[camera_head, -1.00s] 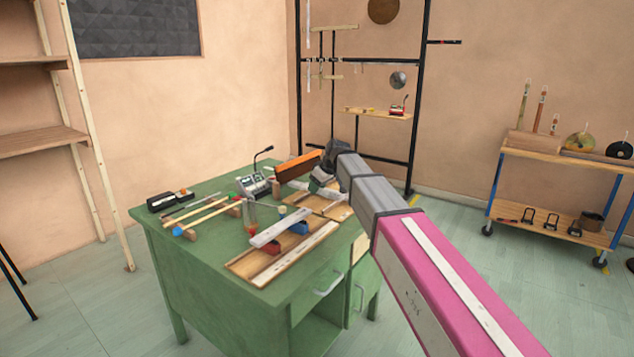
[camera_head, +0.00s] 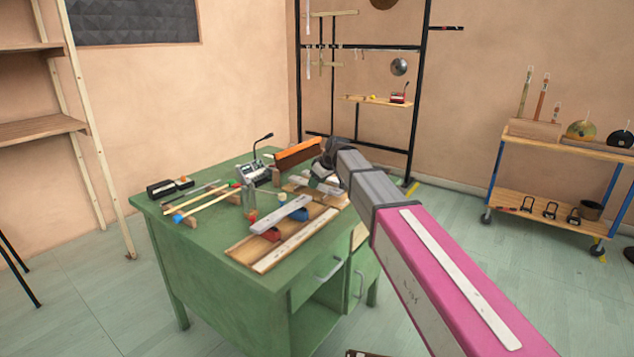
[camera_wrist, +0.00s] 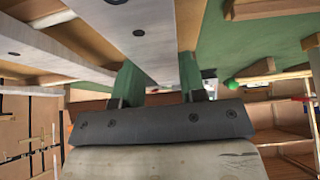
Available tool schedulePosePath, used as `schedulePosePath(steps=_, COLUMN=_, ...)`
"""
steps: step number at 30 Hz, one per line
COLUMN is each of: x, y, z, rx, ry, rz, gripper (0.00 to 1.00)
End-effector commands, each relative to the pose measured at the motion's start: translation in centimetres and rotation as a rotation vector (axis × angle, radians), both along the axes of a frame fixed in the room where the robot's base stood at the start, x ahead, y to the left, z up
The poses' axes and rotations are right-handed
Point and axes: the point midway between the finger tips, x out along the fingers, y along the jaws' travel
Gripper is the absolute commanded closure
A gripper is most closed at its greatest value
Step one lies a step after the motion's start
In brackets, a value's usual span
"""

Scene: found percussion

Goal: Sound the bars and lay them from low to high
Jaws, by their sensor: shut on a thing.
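My gripper (camera_head: 326,168) is low over the back right of the green table, seen from behind, with its fingertips mostly hidden in the head view. In the wrist view its two green-padded fingers (camera_wrist: 158,82) are shut on a grey metal bar (camera_wrist: 138,32) with dark holes, one finger on each side. A pale labelled strip (camera_head: 296,240) lies along the wooden board (camera_head: 240,250) in front.
A microphone device (camera_head: 253,174), an orange box (camera_head: 298,153) and a black case (camera_head: 160,190) stand at the table's back. A wooden cart (camera_head: 548,200) stands at right. The table's front left top is clear.

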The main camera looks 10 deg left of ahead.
Motion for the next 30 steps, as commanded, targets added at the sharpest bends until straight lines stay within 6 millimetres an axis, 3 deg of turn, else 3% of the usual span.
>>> schedulePosePath(steps=8, x=0.0, y=0.0, z=-0.5, rx=0.0, ry=0.0, rz=0.0, gripper=0.92)
schedulePosePath(steps=9, x=0.0, y=0.0, z=-0.5, rx=0.001, ry=0.0, rz=0.0, gripper=0.55)
schedulePosePath(steps=11, x=0.0, y=0.0, z=-0.5, rx=0.001, ry=0.0, rz=0.0, gripper=0.36)
schedulePosePath(steps=12, x=0.0, y=0.0, z=-0.5, rx=0.0, ry=0.0, rz=0.0, gripper=0.32)
schedulePosePath(steps=23, x=-0.1, y=-0.3, z=0.0, rx=0.0, ry=0.0, rz=0.0, gripper=0.32)
schedulePosePath(steps=30, x=-0.9, y=-2.1, z=3.3, rx=0.001, ry=-0.001, rz=0.0, gripper=0.32)
